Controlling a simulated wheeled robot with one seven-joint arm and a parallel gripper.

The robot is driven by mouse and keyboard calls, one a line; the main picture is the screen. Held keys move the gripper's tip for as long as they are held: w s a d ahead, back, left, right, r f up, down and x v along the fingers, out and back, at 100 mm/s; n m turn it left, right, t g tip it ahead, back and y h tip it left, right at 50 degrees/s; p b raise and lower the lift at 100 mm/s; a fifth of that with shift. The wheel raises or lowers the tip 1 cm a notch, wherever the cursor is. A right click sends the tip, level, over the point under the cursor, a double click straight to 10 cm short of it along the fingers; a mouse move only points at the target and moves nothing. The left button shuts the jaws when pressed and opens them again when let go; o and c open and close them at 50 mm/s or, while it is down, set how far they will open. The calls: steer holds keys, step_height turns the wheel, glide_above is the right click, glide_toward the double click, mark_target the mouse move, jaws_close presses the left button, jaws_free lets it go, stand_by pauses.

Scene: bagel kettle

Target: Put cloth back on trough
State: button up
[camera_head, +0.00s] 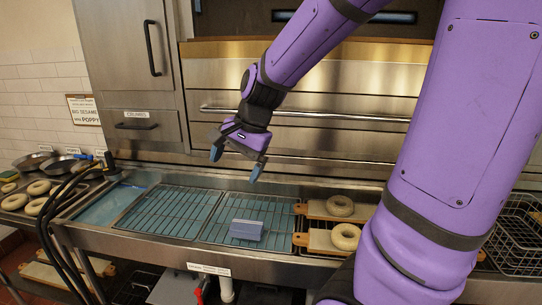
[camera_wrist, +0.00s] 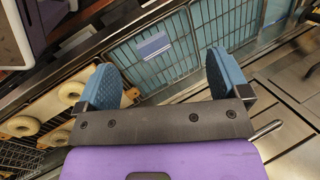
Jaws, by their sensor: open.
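A small blue-grey folded cloth (camera_head: 246,230) lies on the right-hand wire rack over the trough (camera_head: 275,243). It also shows in the wrist view as a pale blue-grey piece (camera_wrist: 154,45) beyond my fingers. The trough is a long steel basin with blue water under wire racks. My gripper (camera_head: 234,164) hangs above the back of the trough, up and slightly left of the cloth, with its blue fingertips apart. In the wrist view my gripper (camera_wrist: 165,78) is open with nothing between its fingers.
Bagels sit on wooden boards (camera_head: 318,240) right of the racks. Bagels, metal bowls (camera_head: 57,164) and a black hose (camera_head: 65,200) are at the left. An oven handle (camera_head: 300,114) runs behind my gripper. The left rack (camera_head: 165,210) is clear.

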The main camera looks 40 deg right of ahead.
steer(key=s+a+r+n+t+h, duration=0.1)
steer(key=s+r+n, duration=0.3)
steer(key=s+n, duration=0.2)
steer(key=s+a+r+n+t+h, duration=0.1)
steer(key=s+a+r+n, duration=0.1)
steer(key=s+n, duration=0.4)
steer(key=shift+s+r+n+h, duration=0.35)
steer(key=shift+s+r, duration=0.5)
steer(key=shift+s, duration=0.55)
